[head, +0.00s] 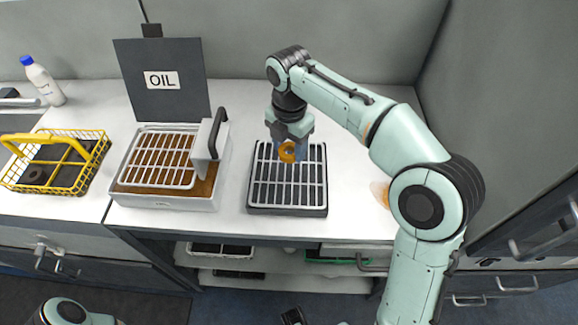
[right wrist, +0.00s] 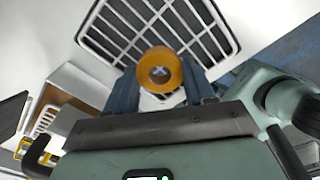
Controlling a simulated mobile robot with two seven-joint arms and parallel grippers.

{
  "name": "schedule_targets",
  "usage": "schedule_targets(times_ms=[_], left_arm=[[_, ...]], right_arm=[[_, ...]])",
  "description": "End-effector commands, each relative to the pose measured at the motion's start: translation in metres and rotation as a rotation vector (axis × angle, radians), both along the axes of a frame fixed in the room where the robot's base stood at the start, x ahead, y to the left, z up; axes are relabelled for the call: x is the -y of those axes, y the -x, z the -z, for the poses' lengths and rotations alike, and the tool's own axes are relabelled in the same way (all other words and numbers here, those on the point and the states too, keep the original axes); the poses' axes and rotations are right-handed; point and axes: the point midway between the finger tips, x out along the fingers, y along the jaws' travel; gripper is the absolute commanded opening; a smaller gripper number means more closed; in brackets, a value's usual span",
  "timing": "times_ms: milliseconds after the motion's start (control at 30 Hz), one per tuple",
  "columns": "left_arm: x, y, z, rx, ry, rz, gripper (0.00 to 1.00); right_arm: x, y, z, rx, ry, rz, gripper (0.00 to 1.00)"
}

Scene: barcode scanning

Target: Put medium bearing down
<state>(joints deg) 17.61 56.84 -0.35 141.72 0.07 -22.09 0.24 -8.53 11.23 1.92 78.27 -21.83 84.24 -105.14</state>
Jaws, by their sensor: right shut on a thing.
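The medium bearing (head: 288,152) is an orange-gold ring with a hole through it. My right gripper (head: 290,146) is shut on it and holds it over the back part of a dark tray with a white grid rack (head: 259,207). The ring also shows in the right wrist view (right wrist: 160,70), between the two fingers of the right gripper (right wrist: 163,85), in front of the rack (right wrist: 120,58). I cannot tell whether the ring touches the rack.
An oil bath (head: 165,202) with a white grid, a raised dark lid (head: 165,100) marked OIL and a black handle (head: 217,130) stands left of the rack. A yellow basket (head: 98,160) with dark rings and a white bottle (head: 42,80) are farther left.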

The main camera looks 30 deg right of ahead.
Motion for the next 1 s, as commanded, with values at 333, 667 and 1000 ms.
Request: schedule_targets(times_ms=[333, 667, 1000], left_arm=[[0.0, 0.003, 0.01, -0.002, 0.0, 0.0, 0.43], [0.0, 0.004, 0.015, -0.004, 0.0, 0.0, 0.43], [0.0, 0.004, 0.016, -0.005, -0.001, 0.001, 0.43]], right_arm=[[0.0, 0.001, 0.041, -0.001, 0.0, 0.001, 0.19], [0.0, 0.0, 0.066, 0.002, -0.001, 0.001, 0.19], [0.0, 0.0, 0.069, 0.001, 0.0, 0.001, 0.73]])
